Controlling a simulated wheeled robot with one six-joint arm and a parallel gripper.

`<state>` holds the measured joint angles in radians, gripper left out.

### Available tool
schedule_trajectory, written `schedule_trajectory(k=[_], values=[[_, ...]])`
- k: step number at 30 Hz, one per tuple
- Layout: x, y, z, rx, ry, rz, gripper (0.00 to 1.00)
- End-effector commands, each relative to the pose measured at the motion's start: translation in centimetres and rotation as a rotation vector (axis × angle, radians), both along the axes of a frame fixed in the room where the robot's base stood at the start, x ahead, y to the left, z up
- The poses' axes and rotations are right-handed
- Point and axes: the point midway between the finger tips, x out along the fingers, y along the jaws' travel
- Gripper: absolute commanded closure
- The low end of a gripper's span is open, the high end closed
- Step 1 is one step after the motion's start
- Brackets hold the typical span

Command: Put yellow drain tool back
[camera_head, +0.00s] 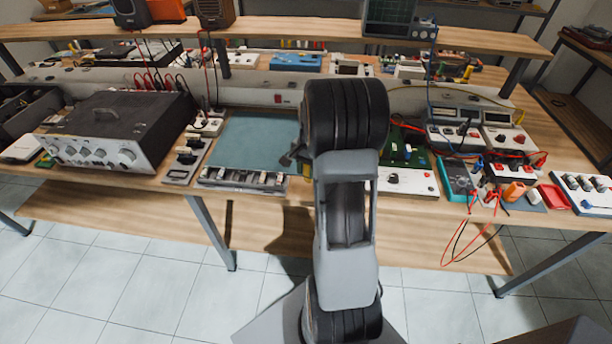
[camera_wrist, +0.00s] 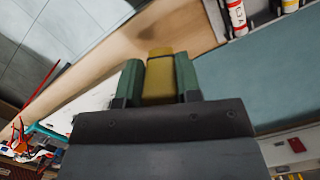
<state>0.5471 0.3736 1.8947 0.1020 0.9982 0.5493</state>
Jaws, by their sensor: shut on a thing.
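The yellow drain tool (camera_wrist: 160,76) shows in the wrist view as a short yellow block between the two green fingers of my gripper (camera_wrist: 158,82). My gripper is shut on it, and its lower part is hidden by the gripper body. Behind the tool is the wooden bench top (camera_wrist: 135,52). I cannot tell whether the tool touches the bench.
A blue-green mat (camera_head: 255,140) lies mid-bench, with a black-and-grey instrument (camera_head: 100,150) to its left. Right of my arm are meters (camera_head: 460,138), red leads (camera_head: 448,262) and a red tray (camera_head: 553,197). Red and white cylinders (camera_wrist: 237,15) show in the wrist view.

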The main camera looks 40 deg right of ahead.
Motion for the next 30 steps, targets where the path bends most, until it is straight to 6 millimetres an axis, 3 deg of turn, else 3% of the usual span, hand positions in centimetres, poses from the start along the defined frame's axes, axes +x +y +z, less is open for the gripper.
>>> schedule_trajectory(k=[7,14,26,27,30], values=[[0.8,0.1,-1.0,0.001,0.002,0.001,0.91],[0.7,0.1,-3.7,0.0,0.001,-0.001,0.91],[0.7,0.1,-4.3,0.0,0.0,0.0,0.91],[0.7,0.1,-4.3,0.0,0.0,0.0,0.66],[0.7,0.1,-4.2,0.0,0.0,0.0,0.57]])
